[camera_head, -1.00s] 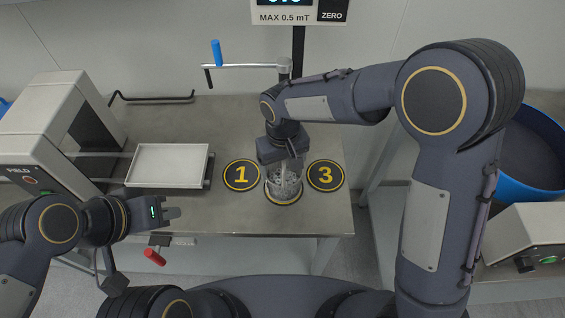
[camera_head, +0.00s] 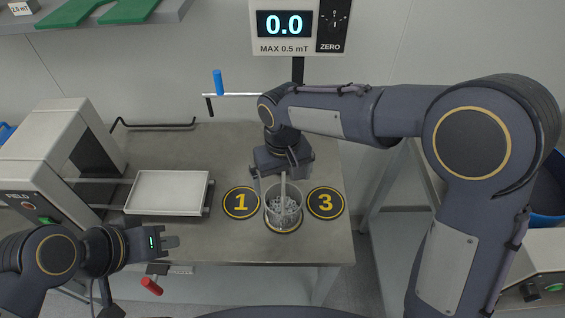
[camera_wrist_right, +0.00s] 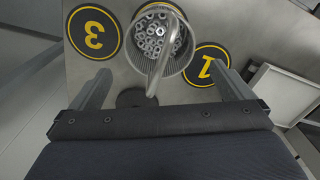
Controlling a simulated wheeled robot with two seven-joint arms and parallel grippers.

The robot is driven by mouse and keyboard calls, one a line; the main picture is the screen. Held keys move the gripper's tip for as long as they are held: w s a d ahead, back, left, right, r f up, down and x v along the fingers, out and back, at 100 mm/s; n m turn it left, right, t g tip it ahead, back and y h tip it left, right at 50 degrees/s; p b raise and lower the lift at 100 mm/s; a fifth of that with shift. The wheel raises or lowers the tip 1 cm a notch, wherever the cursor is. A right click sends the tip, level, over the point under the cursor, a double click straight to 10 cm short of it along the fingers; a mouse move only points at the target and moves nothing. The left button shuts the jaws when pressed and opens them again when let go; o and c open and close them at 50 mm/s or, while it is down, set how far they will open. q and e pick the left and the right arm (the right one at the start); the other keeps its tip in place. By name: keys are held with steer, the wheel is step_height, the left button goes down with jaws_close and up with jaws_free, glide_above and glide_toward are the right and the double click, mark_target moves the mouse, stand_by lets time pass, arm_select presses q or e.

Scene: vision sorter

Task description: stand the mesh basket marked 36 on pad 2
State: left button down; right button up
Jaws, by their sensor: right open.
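The mesh basket (camera_head: 283,210), a round wire basket with an arched handle, holds several metal nuts. It stands upright on a dark, yellow-ringed pad (camera_head: 284,229) between pad 1 (camera_head: 241,203) and pad 3 (camera_head: 325,203); its number is hidden under the basket. No 36 mark is readable. My right gripper (camera_head: 281,177) is open by the top of the handle, apart from it. In the right wrist view the basket (camera_wrist_right: 172,67) and its handle lie ahead of and between the open fingers (camera_wrist_right: 163,85). My left gripper (camera_head: 172,229) is open and empty at the table's front left.
A white tray (camera_head: 168,209) sits left of pad 1, before the grey FIELD machine (camera_head: 62,150). A crank with a blue grip (camera_head: 218,82) and a display post (camera_head: 298,70) reading 0.0 stand behind the basket. The table (camera_head: 215,150) is clear behind pad 1.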

step_height(320, 180, up, 6)
steer(key=shift+d+r, duration=0.15)
steer(key=s+d+r+m+t+y, duration=0.15)
steer(key=s+d, duration=0.25)
steer(key=d, duration=0.4)
steer(key=s+d+r+m+y, duration=0.2)
steer(key=s+d, duration=0.2)
steer(key=d, duration=0.4)
steer(key=s+d+f+m+t, duration=0.1)
steer(key=s+d+f+t, duration=0.1)
steer(key=s, duration=0.3)
steer(key=s+d+f+m+t, duration=0.1)
steer(key=s+d+t, duration=0.1)
steer(key=s, duration=0.3)
steer(key=shift+s+d+f+m, duration=0.3)
steer(key=shift+s+f+m, duration=0.05)
